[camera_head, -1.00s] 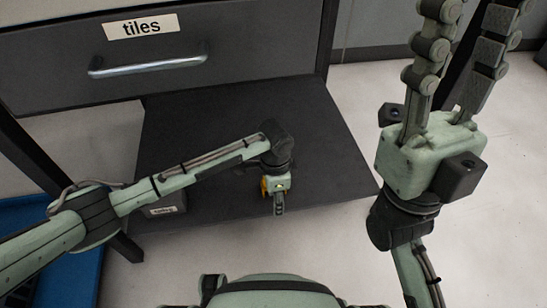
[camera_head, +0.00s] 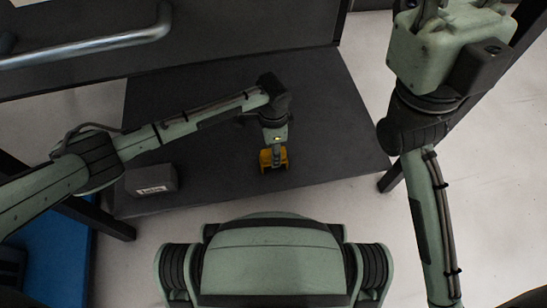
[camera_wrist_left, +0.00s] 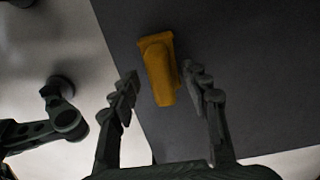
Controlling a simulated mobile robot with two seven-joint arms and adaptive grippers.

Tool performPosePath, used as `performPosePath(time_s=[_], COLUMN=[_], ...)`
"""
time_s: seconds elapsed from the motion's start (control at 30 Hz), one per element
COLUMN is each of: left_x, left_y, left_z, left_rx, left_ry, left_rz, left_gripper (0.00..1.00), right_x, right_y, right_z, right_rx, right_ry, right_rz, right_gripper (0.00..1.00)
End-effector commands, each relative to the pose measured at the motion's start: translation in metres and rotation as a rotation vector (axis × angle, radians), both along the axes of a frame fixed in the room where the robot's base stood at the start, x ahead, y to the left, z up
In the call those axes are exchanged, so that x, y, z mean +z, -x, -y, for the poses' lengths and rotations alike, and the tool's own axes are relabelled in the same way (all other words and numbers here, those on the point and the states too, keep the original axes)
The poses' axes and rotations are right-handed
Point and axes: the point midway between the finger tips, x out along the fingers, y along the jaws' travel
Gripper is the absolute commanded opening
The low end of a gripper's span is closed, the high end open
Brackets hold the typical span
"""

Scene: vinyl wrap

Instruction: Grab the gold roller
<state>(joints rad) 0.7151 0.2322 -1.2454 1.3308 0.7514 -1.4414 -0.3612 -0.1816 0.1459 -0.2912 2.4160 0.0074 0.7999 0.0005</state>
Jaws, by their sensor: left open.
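The gold roller (camera_wrist_left: 158,70) is a yellow-gold piece on the dark lower shelf, near its front edge. In the head view the gold roller (camera_head: 267,160) shows just beyond the end of my left arm, partly covered by it. My left gripper (camera_wrist_left: 164,85) is open in the left wrist view, with one finger on each side of the roller's near part.
The dark shelf (camera_head: 330,110) has wide bare room behind and right of the roller. A grey box (camera_head: 152,181) with a label sits at its left front. A drawer with a metal handle (camera_head: 90,45) is above. A blue surface (camera_head: 60,250) lies at lower left.

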Motion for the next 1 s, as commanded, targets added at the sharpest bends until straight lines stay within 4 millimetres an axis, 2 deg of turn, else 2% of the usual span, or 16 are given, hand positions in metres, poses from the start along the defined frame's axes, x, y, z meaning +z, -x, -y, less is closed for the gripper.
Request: performPosePath(time_s=[0.1, 0.33, 0.7, 1.0], left_x=[-0.0088, -0.0084, -0.0083, -0.0065], left_y=[-0.0006, -0.0004, -0.0004, -0.0008], left_z=[0.0005, 0.0006, 0.0007, 0.0009], left_rx=[0.0, 0.0, 0.0, -0.001], left_ry=[0.002, 0.002, 0.002, 0.003], left_rz=[0.001, 0.001, 0.001, 0.003], left_gripper=[0.47, 0.45, 0.0, 0.0], right_x=[0.0001, 0.0014, 0.0012, 0.0021], right_y=[-0.0002, -0.0005, -0.0004, -0.0004], right_z=[-0.0008, -0.0009, -0.0009, -0.0008], right_rx=[0.0, -0.001, -0.001, -0.001], right_ry=[0.008, 0.009, 0.009, 0.009], right_rz=[0.01, 0.011, 0.011, 0.012], right_gripper=[0.4, 0.4, 0.4, 0.4])
